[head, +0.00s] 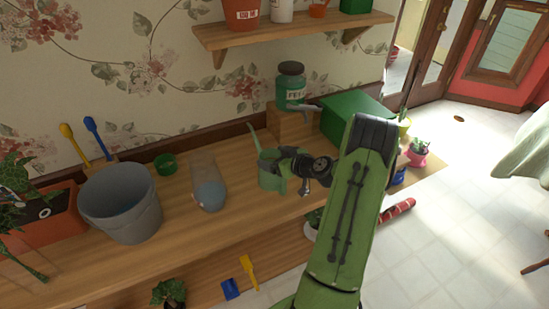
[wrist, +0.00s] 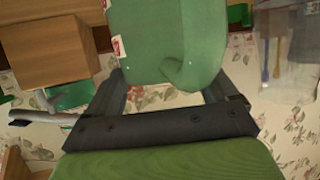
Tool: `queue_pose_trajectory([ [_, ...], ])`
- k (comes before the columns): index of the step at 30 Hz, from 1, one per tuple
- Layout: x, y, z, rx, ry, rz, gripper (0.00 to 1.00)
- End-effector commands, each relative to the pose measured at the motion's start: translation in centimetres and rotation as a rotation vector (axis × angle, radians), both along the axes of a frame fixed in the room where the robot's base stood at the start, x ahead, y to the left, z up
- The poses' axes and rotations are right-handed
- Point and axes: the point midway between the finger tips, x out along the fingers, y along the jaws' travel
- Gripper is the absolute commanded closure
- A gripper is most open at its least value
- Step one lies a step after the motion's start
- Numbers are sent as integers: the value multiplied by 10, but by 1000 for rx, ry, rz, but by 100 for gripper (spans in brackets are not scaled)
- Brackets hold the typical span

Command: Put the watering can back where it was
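The light green watering can (head: 268,172) is at the wooden bench in the head view, its thin spout pointing up and left. I cannot tell whether its base touches the bench top. My gripper (head: 291,165) is at the can's right side, partly covering it. In the wrist view the can (wrist: 165,35) fills the top middle, and the dark fingers of my gripper (wrist: 168,85) are wide apart, one at each side of its near part. The fingertips' contact with the can is not clear.
A glass vase (head: 207,180) and a grey bucket (head: 120,203) stand left on the bench (head: 180,225). A wooden block (head: 290,124) bearing a lidded jar (head: 290,88) and a green box (head: 350,112) are behind my gripper. A grey trowel (wrist: 45,117) lies near the block.

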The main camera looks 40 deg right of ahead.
Motion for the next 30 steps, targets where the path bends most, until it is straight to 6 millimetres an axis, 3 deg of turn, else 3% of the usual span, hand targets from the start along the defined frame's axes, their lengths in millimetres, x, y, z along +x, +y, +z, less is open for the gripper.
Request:
queue_pose_trajectory([
  [2, 0, 0, 1, 0, 0, 0, 0],
  [11, 0, 0, 5, 1, 0, 1, 0],
  [24, -96, -3, 44, -1, 0, -4, 0],
  [27, -107, -3, 48, 0, 1, -2, 0],
  [30, -105, 8, 54, 1, 20, 29, 0],
])
